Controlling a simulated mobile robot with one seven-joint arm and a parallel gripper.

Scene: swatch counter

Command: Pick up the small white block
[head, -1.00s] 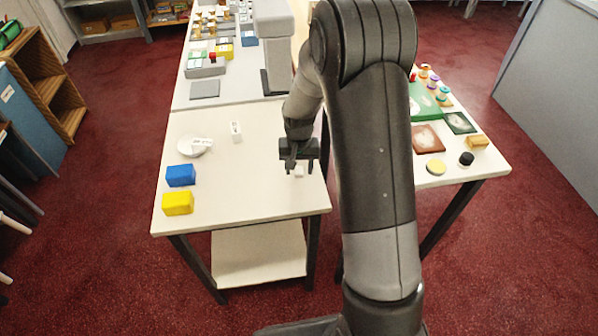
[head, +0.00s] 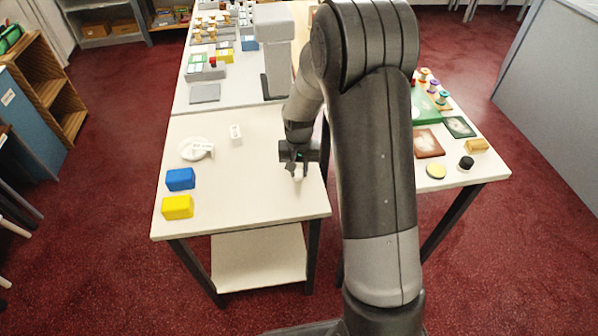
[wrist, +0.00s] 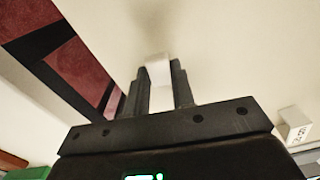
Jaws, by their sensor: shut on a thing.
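The small white block (head: 298,174) is at the right side of the white table, under my gripper. In the wrist view the small white block (wrist: 158,70) sits between the two dark fingers, its plain pale face showing beyond the fingertips. My gripper (head: 298,170) is shut on it and points down. The fingers (wrist: 160,82) touch the block on both sides. Whether the block's underside is clear of the table (head: 250,190) is hard to tell.
A larger white marked block (head: 235,134) stands left of my gripper. A white dish (head: 187,153) with a tag, a blue block (head: 180,179) and a yellow block (head: 177,207) are further left. The table between them and my gripper is clear.

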